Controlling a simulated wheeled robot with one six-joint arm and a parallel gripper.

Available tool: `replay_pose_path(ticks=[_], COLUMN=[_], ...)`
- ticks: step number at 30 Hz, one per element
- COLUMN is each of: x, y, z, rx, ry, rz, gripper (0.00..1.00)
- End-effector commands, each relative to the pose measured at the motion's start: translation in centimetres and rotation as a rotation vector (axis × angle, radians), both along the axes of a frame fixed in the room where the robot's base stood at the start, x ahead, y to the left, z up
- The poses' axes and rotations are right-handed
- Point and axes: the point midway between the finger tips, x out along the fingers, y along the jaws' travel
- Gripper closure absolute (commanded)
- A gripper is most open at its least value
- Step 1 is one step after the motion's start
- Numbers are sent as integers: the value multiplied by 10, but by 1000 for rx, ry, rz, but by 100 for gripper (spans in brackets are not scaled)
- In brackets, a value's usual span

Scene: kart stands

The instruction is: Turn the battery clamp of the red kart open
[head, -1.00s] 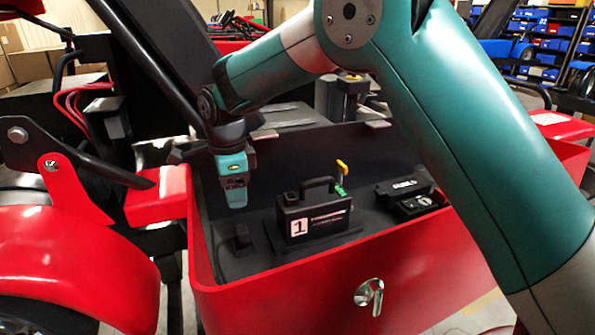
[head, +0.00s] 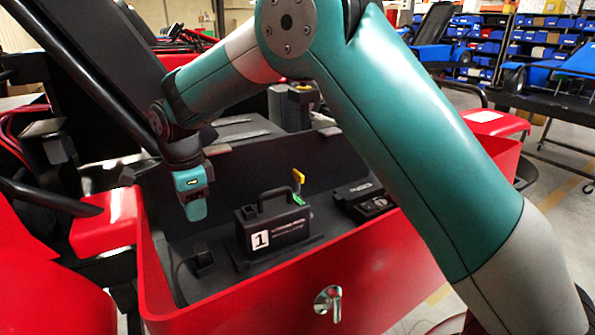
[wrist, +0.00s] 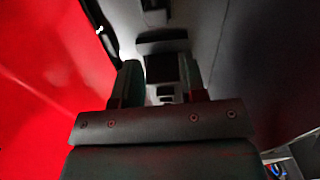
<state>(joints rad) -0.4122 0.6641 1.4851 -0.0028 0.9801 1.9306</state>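The red kart's open box (head: 375,285) holds a black battery (head: 285,231) with a carry handle and a white "1" label. A small upright yellow lever with a green part (head: 298,187) stands just behind the battery; it looks like the clamp. A silver turn handle (head: 328,300) points down on the box's front outer wall. My gripper (head: 194,212) hangs over the left part of the box, left of the battery and apart from it. In the wrist view, its two fingers (wrist: 160,80) stand apart with nothing clearly between them. The wrist view is dark and blurred.
A black module (head: 365,200) lies right of the battery and a small black block (head: 202,257) lies left of it. The red box walls and a slanted black panel (head: 105,60) are close to my arm. A dark stand (head: 555,108) is at the right.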

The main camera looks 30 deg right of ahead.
Motion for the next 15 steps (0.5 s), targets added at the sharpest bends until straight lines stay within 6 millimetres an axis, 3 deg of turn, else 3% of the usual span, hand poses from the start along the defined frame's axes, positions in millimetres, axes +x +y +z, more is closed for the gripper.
replay_pose_path(ticks=[9, 15], x=[21, 18], y=[-116, -198], z=[60, 98], rx=[-4, -104], ry=[-153, -258], rz=[562, 987], gripper=[62, 62])
